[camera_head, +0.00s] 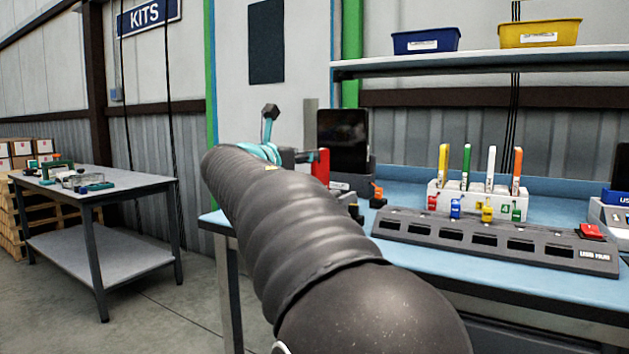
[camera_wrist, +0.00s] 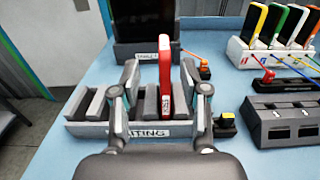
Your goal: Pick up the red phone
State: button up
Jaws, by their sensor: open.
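The red phone (camera_wrist: 165,72) stands upright in a slot of a grey slotted rack (camera_wrist: 84,128) in the wrist view. The rack's front label is partly hidden by my gripper and ends in "ITING". My gripper (camera_wrist: 160,68) is open, with one finger to the left of the phone and one to the right. Gaps show on both sides, and I cannot tell how far the fingers are from it in depth. In the head view the red phone (camera_head: 321,165) shows just right of my arm, which hides much of the rack and the gripper's fingers.
A dark tablet (camera_head: 343,140) stands behind the rack. To the right are a white holder (camera_head: 470,206) with several upright phones and a grey USB hub (camera_head: 490,241) with sockets. Small coloured plugs and cables lie nearby. Blue bench surface (camera_wrist: 60,165) is bare at left.

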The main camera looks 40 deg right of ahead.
aim_at(328, 149)
jog(key=shift+s+p+x, duration=0.15)
jog(key=shift+p+x, duration=0.05)
jog(key=shift+x, duration=1.7)
jog(key=shift+s+p+x, duration=0.15)
jog(key=shift+p+x, duration=0.05)
jog(key=shift+x, duration=1.7)
jog(key=shift+d+r, duration=0.1)
jog(key=shift+r, duration=0.05)
jog(key=shift+c, duration=0.3)
grip_shut()
